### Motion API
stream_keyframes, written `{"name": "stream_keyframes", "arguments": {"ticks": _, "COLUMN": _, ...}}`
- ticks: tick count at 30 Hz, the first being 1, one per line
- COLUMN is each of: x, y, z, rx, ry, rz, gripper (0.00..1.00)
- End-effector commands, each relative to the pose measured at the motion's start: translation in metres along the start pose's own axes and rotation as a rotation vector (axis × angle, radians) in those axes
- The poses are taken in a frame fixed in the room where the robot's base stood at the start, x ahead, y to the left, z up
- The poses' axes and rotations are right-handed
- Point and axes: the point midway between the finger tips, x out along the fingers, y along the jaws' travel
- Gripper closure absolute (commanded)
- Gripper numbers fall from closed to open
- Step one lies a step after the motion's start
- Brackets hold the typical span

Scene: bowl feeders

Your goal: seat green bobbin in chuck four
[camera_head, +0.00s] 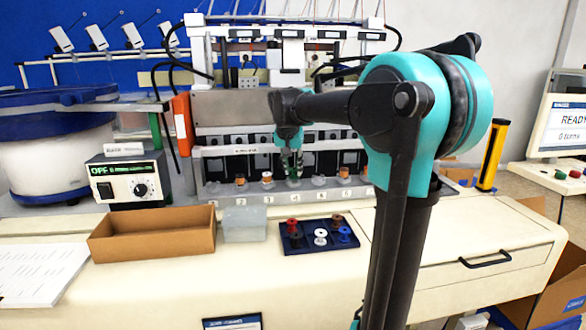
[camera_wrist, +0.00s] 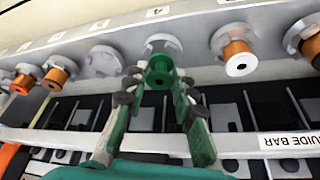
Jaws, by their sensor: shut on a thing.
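The green bobbin (camera_wrist: 160,73) is between the fingertips of my gripper (camera_wrist: 158,89), which is shut on it. The bobbin lies in line with the chuck marked 4 (camera_wrist: 160,46), its far end overlapping the chuck's pale flange. I cannot tell how far in it sits.
Chucks beside it hold orange bobbins (camera_wrist: 238,56); the adjacent chuck on the left (camera_wrist: 103,60) is empty. The guide bar (camera_wrist: 250,141) runs close by the fingers. A dark blue tray (camera_head: 320,246) with several bobbins, a clear bin (camera_head: 244,222) and a cardboard box (camera_head: 150,236) stand in front.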

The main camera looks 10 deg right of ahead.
Motion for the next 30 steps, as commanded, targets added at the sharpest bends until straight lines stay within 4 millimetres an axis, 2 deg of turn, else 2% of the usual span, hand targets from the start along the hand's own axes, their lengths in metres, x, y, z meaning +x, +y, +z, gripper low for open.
{"name": "stream_keyframes", "arguments": {"ticks": 25, "x": 0.011, "y": 0.0, "z": 0.004, "rx": 0.0, "ry": 0.0, "rz": 0.0, "gripper": 0.94}}
{"name": "stream_keyframes", "arguments": {"ticks": 26, "x": 0.011, "y": 0.0, "z": 0.004, "rx": 0.0, "ry": 0.0, "rz": 0.0, "gripper": 0.72}}
{"name": "stream_keyframes", "arguments": {"ticks": 27, "x": 0.011, "y": 0.0, "z": 0.004, "rx": 0.0, "ry": 0.0, "rz": 0.0, "gripper": 0.67}}
{"name": "stream_keyframes", "arguments": {"ticks": 30, "x": 0.011, "y": 0.0, "z": 0.004, "rx": 0.0, "ry": 0.0, "rz": 0.0, "gripper": 0.66}}
